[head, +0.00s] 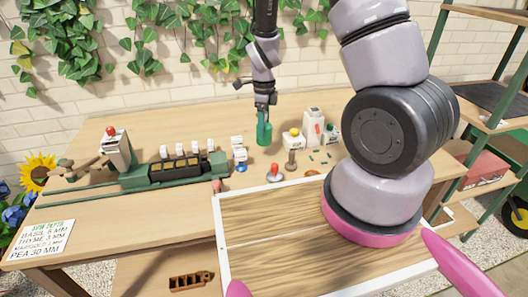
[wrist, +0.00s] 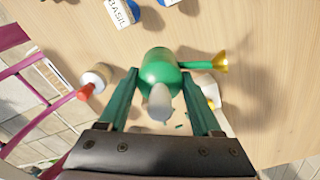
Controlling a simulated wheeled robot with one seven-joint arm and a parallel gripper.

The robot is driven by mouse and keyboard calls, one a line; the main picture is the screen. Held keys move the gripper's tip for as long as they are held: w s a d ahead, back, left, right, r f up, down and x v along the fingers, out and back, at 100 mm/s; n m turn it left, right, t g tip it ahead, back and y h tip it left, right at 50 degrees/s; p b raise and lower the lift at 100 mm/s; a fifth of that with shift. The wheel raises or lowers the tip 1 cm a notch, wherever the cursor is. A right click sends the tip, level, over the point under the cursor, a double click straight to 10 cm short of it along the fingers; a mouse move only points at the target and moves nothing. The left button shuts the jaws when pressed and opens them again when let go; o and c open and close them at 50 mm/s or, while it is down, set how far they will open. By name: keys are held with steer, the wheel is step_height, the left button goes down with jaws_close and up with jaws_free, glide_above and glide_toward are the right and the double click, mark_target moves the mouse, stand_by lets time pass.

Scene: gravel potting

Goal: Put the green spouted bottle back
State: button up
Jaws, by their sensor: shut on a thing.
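The green spouted bottle (head: 264,133) is upright over the back middle of the wooden table, held in my gripper (head: 265,104). In the wrist view the green bottle (wrist: 160,68) sits between the two green fingers of my gripper (wrist: 160,92), with its pale top toward the camera. Its spout with a gold tip (wrist: 221,62) points right in that view. My gripper is shut on the bottle. I cannot tell whether its base touches the table.
A white box with a yellow knob (head: 293,139), a white container (head: 314,122) and a wooden-handled tool (head: 291,160) stand right of the bottle. A red-topped piece (head: 275,173) is in front. A green rack (head: 172,173) lies left. A white-framed tray (head: 245,278) fills the front.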

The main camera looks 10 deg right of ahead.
mark_target(264, 144)
step_height(264, 144, down, 7)
steer(key=shift+f, duration=0.2)
steer(key=shift+f, duration=0.1)
steer(key=o, duration=1.1)
